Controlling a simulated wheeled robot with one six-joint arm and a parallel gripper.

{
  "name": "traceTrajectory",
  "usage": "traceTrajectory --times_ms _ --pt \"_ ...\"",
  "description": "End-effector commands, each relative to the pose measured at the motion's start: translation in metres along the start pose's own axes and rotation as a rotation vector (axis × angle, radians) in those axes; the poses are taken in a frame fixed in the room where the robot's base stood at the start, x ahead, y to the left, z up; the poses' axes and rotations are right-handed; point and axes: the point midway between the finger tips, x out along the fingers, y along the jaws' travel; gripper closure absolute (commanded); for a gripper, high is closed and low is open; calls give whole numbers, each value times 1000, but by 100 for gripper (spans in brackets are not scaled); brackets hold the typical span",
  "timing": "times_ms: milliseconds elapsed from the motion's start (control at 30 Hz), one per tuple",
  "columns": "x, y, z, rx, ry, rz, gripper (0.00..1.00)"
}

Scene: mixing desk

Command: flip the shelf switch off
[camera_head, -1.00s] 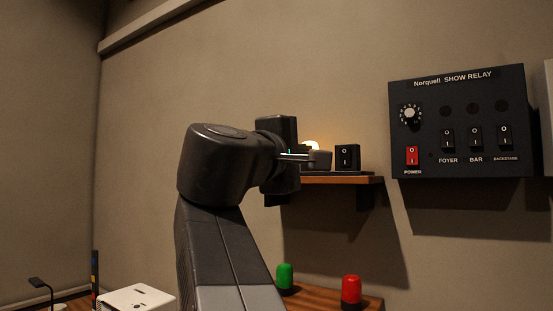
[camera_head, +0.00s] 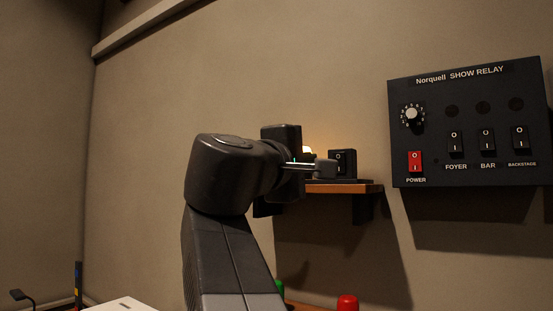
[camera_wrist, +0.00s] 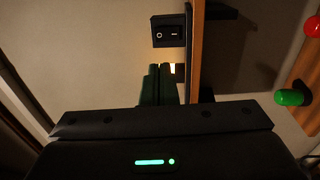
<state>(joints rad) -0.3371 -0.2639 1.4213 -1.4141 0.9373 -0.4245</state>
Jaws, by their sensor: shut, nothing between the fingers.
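The shelf switch (camera_head: 343,158) is a small black box with a rocker marked O above I. It stands upright on the wooden shelf (camera_head: 345,188). In the wrist view, the switch (camera_wrist: 168,31) is at the top centre, with O on the left and I on the right. My gripper (camera_head: 325,168) is shut and empty, just left of the switch and overlapping its lower left edge in the head view. In the wrist view, the fingertips (camera_wrist: 158,70) are below the switch with a visible gap. A warm glowing lamp (camera_head: 307,150) is partly hidden behind my gripper.
A black relay panel (camera_head: 465,125) with a red power switch, a knob and three black switches hangs on the wall to the right. Green (camera_head: 279,287) and red (camera_head: 347,303) beacons stand below the shelf. The wall between the shelf and panel is clear.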

Motion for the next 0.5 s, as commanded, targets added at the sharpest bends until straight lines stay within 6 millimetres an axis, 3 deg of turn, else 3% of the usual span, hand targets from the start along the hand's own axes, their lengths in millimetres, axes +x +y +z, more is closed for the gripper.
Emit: traceTrajectory --times_ms 500 --pt "62 2 1 -2 -5 -2 100"
